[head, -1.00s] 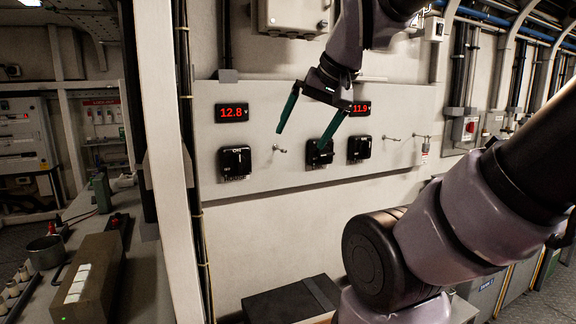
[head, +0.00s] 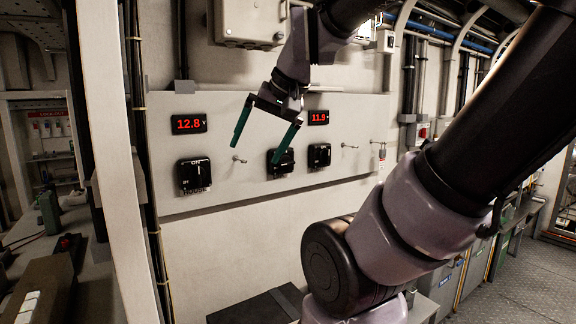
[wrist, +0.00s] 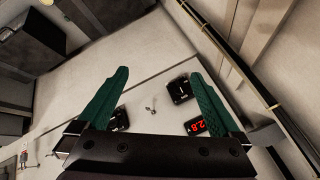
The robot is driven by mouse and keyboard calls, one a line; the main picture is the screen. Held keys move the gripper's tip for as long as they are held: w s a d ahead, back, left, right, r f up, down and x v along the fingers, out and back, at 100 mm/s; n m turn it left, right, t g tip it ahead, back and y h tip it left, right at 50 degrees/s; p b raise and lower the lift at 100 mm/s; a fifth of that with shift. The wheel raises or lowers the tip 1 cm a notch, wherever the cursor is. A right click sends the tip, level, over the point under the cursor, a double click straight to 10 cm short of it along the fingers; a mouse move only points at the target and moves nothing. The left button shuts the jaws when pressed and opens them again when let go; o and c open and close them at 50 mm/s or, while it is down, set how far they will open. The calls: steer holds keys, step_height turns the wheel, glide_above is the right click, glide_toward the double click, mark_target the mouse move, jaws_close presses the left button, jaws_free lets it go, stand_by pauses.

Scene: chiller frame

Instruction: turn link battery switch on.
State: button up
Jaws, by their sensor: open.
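Three black switches sit in a row on a pale wall panel (head: 350,140). The left switch (head: 194,175) is under the red 12.8 V display (head: 188,124), its lever upright by the "ON" mark. The middle switch (head: 272,168) is partly covered by a finger; its lever position and label are unclear. The right switch (head: 319,155) is under the 11.9 display (head: 318,118). I cannot read which is labelled link. My gripper (head: 257,150) is open and empty, with green fingers pointing down in front of the panel. In the wrist view, the left switch (wrist: 180,90) shows between the fingers.
Small metal knobs (head: 238,158) stick out between and beside the switches. A grey box (head: 250,22) hangs above the panel. A white post (head: 112,160) stands at the left, with a cluttered bench beyond it. A dark box (head: 255,308) lies below the panel.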

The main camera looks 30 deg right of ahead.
steer(key=w+a+f+m+g+y, duration=0.3)
steer(key=w+f+m+y, duration=0.1)
steer(key=w+m+y, duration=0.15)
steer(key=w+m+t+y, duration=0.2)
steer(key=w+m, duration=0.3)
steer(key=w, duration=0.1)
steer(key=m+t+h, duration=0.9)
steer(key=m+t, duration=0.3)
steer(key=m, duration=0.8)
glide_toward(289, 164)
steer(key=w, duration=0.9)
steer(key=shift+w+a, duration=0.25)
steer(key=shift+a, duration=0.05)
